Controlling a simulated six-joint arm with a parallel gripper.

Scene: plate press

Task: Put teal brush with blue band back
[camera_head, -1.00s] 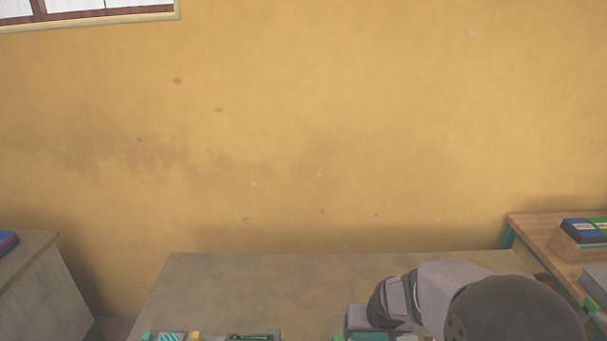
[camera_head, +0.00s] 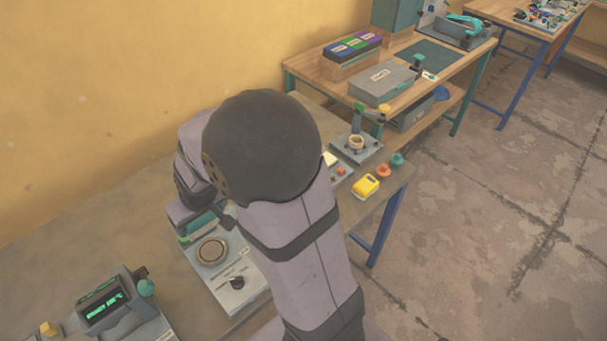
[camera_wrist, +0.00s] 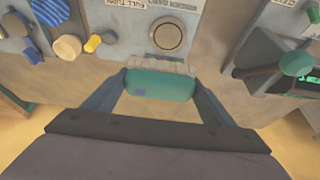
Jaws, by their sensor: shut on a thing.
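My gripper (camera_head: 203,217) is over the far side of the work table (camera_head: 130,235) in the head view, partly hidden by my arm. In the wrist view my gripper (camera_wrist: 160,88) is shut on the teal brush (camera_wrist: 160,84), with one finger at each end. The brush has pale bristles along its upper edge and a small bluish-purple patch on its body. A bit of its teal also shows in the head view (camera_head: 203,223). I cannot tell whether the brush touches the table or which spot is its place.
Close to the brush is a grey plate with a round disc (camera_wrist: 168,35). A device with a green display (camera_head: 103,306) stands at the lower left. A yellow block (camera_head: 366,185) and a ring stand (camera_head: 356,144) are at the right. A wooden bench with a grey box (camera_head: 382,83) is behind.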

